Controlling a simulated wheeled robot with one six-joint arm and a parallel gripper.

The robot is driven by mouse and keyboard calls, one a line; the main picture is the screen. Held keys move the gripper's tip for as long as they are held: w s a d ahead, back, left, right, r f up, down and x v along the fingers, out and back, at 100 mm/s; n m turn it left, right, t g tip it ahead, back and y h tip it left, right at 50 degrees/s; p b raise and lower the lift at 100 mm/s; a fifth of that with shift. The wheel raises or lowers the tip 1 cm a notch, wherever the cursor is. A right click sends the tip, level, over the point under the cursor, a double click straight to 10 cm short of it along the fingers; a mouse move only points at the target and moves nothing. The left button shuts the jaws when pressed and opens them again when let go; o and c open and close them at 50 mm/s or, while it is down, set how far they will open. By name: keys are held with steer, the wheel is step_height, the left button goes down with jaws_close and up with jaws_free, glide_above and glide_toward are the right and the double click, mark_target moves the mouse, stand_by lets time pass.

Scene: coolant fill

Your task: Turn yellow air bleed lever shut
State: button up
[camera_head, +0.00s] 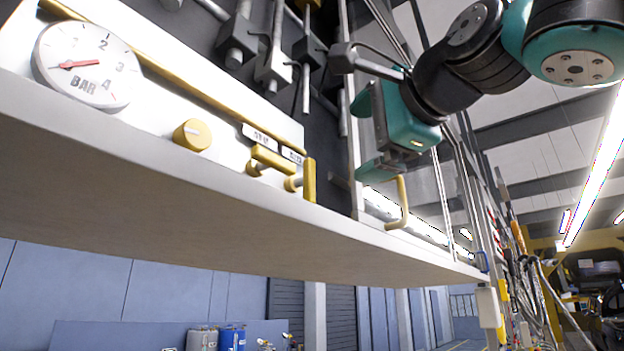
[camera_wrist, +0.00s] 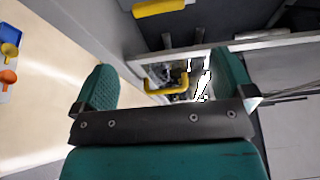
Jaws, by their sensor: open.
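Two yellow levers are on the white panel in the head view. One lever (camera_head: 272,158) lies slanted, and the other lever (camera_head: 309,180) stands upright near the panel's right edge. Small labels sit above them, too small to read, so I cannot tell which is the air bleed lever. My gripper (camera_head: 368,138) is open, to the right of both and apart from them. A bent yellow handle (camera_head: 400,205) stands just below it on the shelf. In the wrist view a yellow U-shaped piece (camera_wrist: 165,86) shows between the open fingers, and a yellow bar (camera_wrist: 158,8) at the top edge.
A pressure gauge (camera_head: 88,66) and a round yellow knob (camera_head: 192,135) are on the panel's left. A white shelf (camera_head: 230,200) runs beneath. Dark clamps (camera_head: 272,60) and upright rods stand behind. An orange funnel-like piece (camera_wrist: 8,77) shows in the wrist view.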

mark_target(312, 180)
steer(key=p+x, duration=0.8)
steer(key=x, duration=0.7)
steer(key=shift+w+a, duration=0.1)
steer(key=shift+w+a+p, duration=0.25)
steer(key=shift+w+p, duration=0.05)
steer(key=shift+f, duration=0.1)
steer(key=c, duration=0.6)
